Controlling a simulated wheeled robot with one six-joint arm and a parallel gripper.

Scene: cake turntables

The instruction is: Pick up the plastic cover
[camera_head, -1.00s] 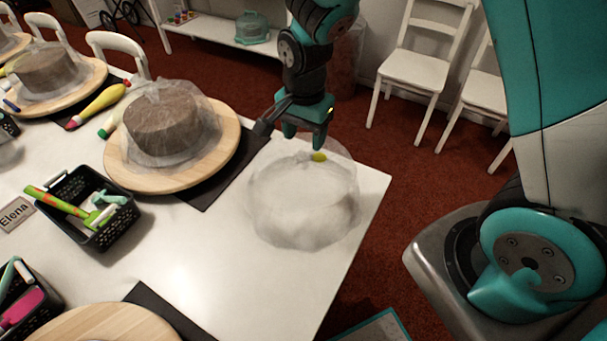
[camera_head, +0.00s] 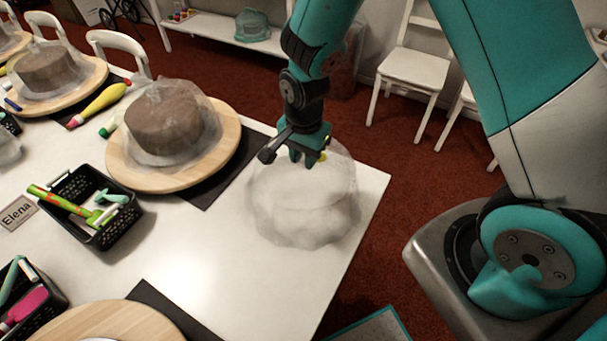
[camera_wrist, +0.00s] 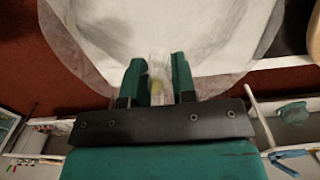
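A clear, cloudy plastic cover (camera_head: 303,215) sits dome-up near the table's right corner. In the wrist view the cover (camera_wrist: 215,40) fills the upper middle, with a narrow clear, yellowish piece (camera_wrist: 157,78) sticking up from it. My gripper (camera_head: 307,158) points down at the cover's top, towards its far side. In the wrist view my gripper (camera_wrist: 157,75) has its two fingers apart, one on each side of that piece, with small gaps visible. Whether the fingers touch the cover is hard to tell.
A covered brown cake (camera_head: 165,120) stands on a wooden turntable (camera_head: 118,165) to the left. Black baskets of tools (camera_head: 105,235) are further left. Another wooden board (camera_head: 60,325) is at the front. White chairs (camera_head: 415,70) stand beyond the table.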

